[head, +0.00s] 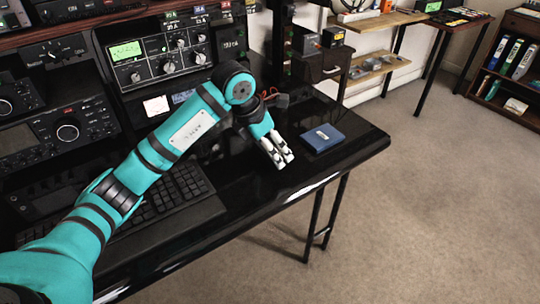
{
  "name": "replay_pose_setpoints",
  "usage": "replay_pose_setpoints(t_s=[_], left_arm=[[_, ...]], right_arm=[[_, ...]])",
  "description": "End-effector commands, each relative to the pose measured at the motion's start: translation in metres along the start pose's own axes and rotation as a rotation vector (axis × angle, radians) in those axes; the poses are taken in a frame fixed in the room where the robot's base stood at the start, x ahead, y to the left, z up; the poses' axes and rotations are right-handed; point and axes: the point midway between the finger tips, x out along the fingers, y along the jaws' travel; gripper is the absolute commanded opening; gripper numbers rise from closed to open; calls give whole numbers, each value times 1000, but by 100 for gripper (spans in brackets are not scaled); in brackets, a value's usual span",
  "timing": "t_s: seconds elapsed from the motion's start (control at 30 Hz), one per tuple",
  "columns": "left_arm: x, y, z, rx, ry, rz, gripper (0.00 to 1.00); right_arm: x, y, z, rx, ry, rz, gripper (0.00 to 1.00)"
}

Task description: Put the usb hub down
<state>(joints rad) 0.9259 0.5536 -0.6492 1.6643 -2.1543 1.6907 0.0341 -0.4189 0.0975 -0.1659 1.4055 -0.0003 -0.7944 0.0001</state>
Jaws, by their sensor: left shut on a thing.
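My left gripper (279,154) points down over the right part of the glossy black desk (343,154), close to its front edge. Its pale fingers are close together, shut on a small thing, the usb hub. The hub is mostly hidden between the fingers and dark against the desk, so its shape does not show. I cannot tell whether it touches the desk top. A blue box (322,138) with a small pale label lies flat just right of the fingers, apart from them. My right gripper is not in view.
A black keyboard (180,194) lies under my left forearm. Radio gear with a green display (126,51) and a knobbed unit (68,131) stand at the back and left. Red and black leads (272,95) lie behind the wrist. Bare desk surrounds the blue box.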

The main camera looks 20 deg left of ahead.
Motion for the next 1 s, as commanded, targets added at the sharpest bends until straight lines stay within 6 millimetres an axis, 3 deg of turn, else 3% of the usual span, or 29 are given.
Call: replay_pose_setpoints(t_s=[0.23, 0.6, 0.63, 0.7, 1.0], left_arm=[[29, -1, -13, -1, 2, -2, 53], [32, 0, -14, 0, 1, 0, 53], [32, 0, -14, 0, 1, 0, 89], [32, 0, -14, 0, 1, 0, 98], [31, -1, -14, 0, 1, 0, 100]], right_arm=[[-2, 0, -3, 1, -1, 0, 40], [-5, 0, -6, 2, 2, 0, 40], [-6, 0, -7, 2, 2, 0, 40], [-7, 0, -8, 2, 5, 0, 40], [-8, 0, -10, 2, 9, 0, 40]])
